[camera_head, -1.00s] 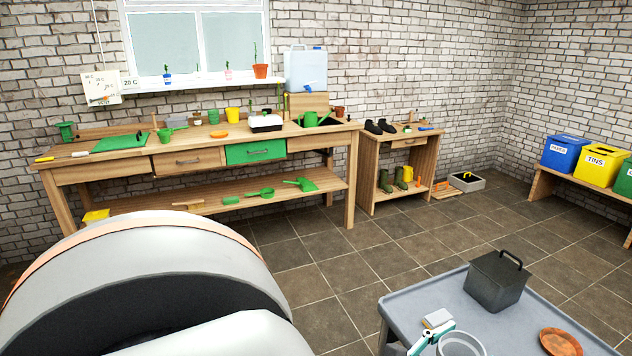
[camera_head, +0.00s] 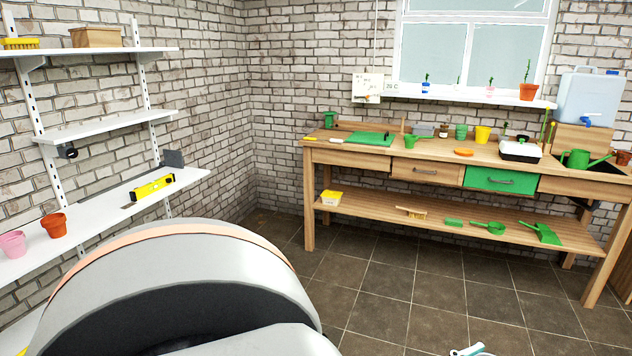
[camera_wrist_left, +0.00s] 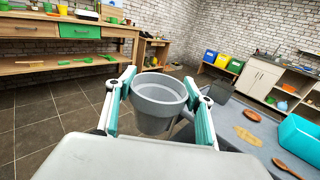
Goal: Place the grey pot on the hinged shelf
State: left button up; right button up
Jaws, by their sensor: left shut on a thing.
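The grey pot (camera_wrist_left: 155,122) is upright in the left wrist view. My left gripper (camera_wrist_left: 159,78) is shut on it, with a teal-padded finger on each side; the pot looks empty. In the head view only a bit of white and teal, likely this gripper (camera_head: 470,350), shows at the bottom edge; the pot is out of that view. White wall shelves stand at the left: a short middle shelf (camera_head: 105,128) with a dark round knob below it, and a longer lower shelf (camera_head: 95,215). I cannot tell which is hinged. My right gripper is not in view.
The lower shelf holds a pink pot (camera_head: 13,244), a terracotta pot (camera_head: 54,225) and a yellow level (camera_head: 153,187). The middle shelf is bare. A wooden workbench (camera_head: 430,172) stands along the back wall. A grey table (camera_wrist_left: 232,118) is beside the held pot. Tiled floor lies open ahead.

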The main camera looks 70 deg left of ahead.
aim_at(108, 124)
jog(key=j+u, duration=0.3)
jog(key=u, duration=0.2)
jog(key=i+j+u, duration=0.1)
jog(key=j+u, duration=0.2)
jog(key=u, duration=0.2)
jog(key=i+j+u, duration=0.15)
jog(key=j+u, duration=0.2)
jog(key=i+j+u, duration=0.65)
jog(key=i+j, duration=0.3)
jog(key=j, duration=0.15)
